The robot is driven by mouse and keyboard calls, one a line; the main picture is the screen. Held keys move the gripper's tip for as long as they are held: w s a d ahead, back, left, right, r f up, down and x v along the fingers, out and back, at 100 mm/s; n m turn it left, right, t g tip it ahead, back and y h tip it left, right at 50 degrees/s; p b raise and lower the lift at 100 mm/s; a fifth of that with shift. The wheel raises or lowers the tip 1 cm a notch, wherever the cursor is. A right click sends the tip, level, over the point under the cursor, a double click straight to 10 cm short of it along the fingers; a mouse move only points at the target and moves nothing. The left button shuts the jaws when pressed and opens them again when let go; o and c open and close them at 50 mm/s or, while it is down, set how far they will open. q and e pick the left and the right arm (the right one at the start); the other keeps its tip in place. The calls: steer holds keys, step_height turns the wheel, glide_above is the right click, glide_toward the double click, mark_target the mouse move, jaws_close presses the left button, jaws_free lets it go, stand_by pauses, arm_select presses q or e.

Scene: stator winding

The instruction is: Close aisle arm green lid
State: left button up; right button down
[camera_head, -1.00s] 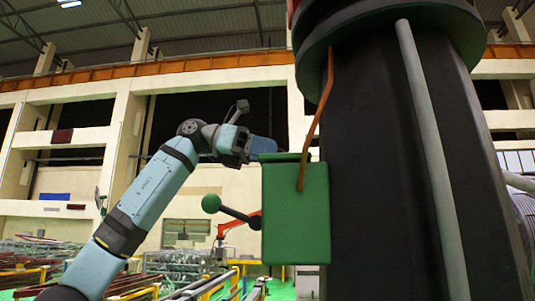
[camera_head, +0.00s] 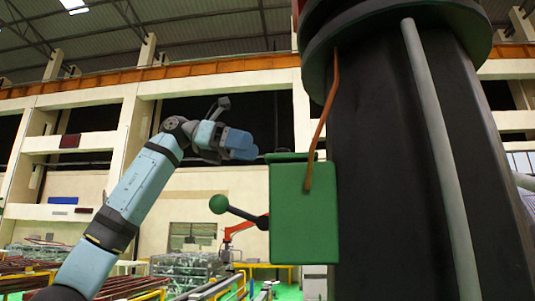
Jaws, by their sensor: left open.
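A green box (camera_head: 304,215) is fixed to the side of a large dark column (camera_head: 400,180). Its green lid (camera_head: 290,157) lies flat across the top of the box. A black lever with a green ball end (camera_head: 219,204) sticks out from the box's left side. My right gripper is not in view.
An orange-brown cable (camera_head: 322,120) runs from the column's top flange down to the box. A grey pipe (camera_head: 435,150) runs down the column. Racks and yellow rails stand low in the background.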

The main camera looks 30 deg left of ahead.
arm_select(q)
steer(key=v, duration=0.7)
steer(key=shift+s+a, duration=0.15)
steer(key=shift+a, duration=0.15)
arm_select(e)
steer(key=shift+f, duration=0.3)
